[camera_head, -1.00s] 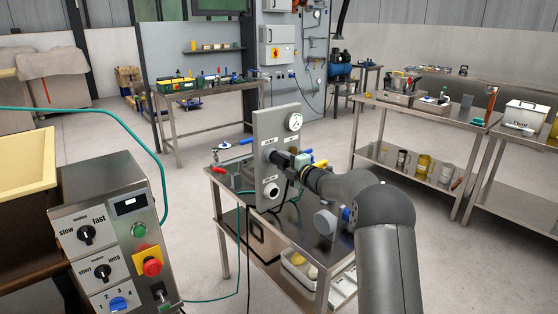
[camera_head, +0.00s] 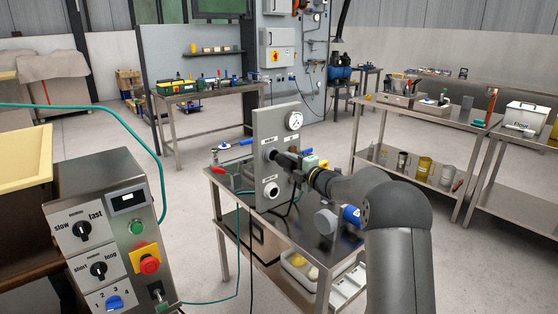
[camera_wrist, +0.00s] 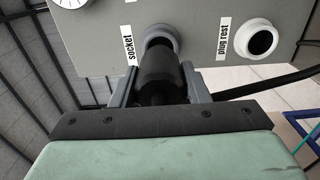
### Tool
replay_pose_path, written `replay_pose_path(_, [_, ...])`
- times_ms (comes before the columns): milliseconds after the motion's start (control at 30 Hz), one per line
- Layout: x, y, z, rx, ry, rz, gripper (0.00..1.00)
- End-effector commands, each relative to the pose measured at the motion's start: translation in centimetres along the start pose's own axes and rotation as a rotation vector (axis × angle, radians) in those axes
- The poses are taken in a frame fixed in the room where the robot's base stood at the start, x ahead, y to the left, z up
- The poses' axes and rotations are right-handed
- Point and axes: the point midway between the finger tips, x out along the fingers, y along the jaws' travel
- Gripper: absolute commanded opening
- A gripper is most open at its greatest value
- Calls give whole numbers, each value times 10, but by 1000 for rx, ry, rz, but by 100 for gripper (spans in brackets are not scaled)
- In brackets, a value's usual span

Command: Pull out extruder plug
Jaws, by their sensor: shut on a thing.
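The extruder plug is a black cylinder (camera_wrist: 160,75) between my gripper's fingers in the wrist view. My gripper (camera_wrist: 160,88) is shut on it, one grey finger on each side. The plug points at the ringed opening labelled "socket" (camera_wrist: 158,36) on the grey panel. Its front end overlaps the socket's ring, and I cannot tell whether it still sits inside. The opening labelled "plug rest" (camera_wrist: 257,41) is empty, to the right of the socket. In the head view, my gripper (camera_head: 286,160) is in front of the upright panel (camera_head: 264,128), and the plug is mostly hidden.
A round gauge (camera_head: 294,121) is on the panel's upper part. The panel stands on a metal table (camera_head: 318,243) with cables around it. A control box (camera_head: 110,245) with dials and a red button stands at the front left. A dark cable (camera_wrist: 270,84) runs right below the plug rest.

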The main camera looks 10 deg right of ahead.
Motion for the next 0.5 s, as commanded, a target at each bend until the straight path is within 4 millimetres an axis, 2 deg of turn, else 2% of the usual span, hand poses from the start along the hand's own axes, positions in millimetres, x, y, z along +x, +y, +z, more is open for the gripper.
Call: replay_pose_path(500, [-51, -2, 1, 0, -2, 1, 14])
